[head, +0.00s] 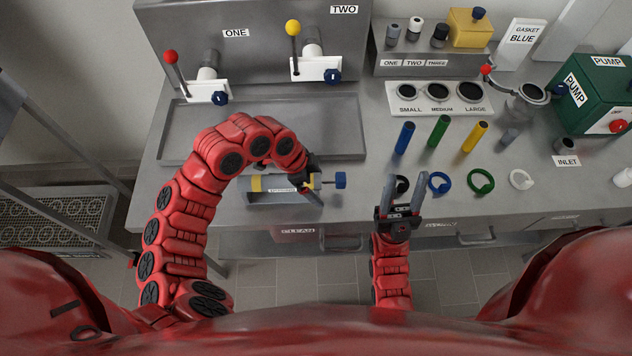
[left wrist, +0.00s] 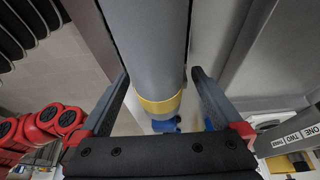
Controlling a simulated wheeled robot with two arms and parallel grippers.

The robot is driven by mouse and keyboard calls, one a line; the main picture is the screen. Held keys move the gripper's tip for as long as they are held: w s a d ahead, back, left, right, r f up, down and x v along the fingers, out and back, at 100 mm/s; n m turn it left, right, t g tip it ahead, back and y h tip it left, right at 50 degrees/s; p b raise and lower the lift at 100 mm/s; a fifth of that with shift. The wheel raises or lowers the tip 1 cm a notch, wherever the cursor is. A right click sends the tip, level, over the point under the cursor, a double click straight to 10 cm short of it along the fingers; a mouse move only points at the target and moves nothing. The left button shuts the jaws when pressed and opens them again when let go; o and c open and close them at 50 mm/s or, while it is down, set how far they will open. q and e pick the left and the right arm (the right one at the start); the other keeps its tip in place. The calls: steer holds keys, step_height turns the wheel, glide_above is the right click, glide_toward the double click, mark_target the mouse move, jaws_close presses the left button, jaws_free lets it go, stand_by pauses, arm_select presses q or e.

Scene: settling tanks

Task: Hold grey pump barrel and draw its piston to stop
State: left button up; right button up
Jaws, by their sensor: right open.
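The grey pump barrel (head: 290,184) lies on its side in a labelled holder at the bench's front edge, with a yellow band near each end. Its blue piston knob (head: 341,180) sticks out on the right, close to the barrel end. My left gripper (head: 313,190) is at the barrel's right part and hides some of it. In the left wrist view the barrel (left wrist: 152,45) runs between the two open fingers (left wrist: 160,78); whether they touch it is unclear. Part of the blue knob (left wrist: 165,125) shows beyond the yellow band. My right gripper (head: 405,180) is open and empty, right of the knob.
Coloured rings, including a blue one (head: 439,183) and a green one (head: 481,181), lie right of my right gripper. Blue, green and yellow cylinders (head: 439,131) stand behind. A grey tray (head: 340,112) lies behind the barrel. A green pump (head: 594,98) stands far right.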

arm_select(q)
steer(key=v, duration=1.2)
steer(key=shift+a+f, duration=0.1)
stand_by(0.5)
steer(key=shift+a+f, duration=0.25)
steer(key=shift+f, duration=0.1)
steer(key=x, duration=1)
steer(key=shift+d+f, duration=0.25)
steer(key=shift+f, duration=0.1)
steer(key=shift+d+f, duration=0.15)
steer(key=shift+f, duration=0.5)
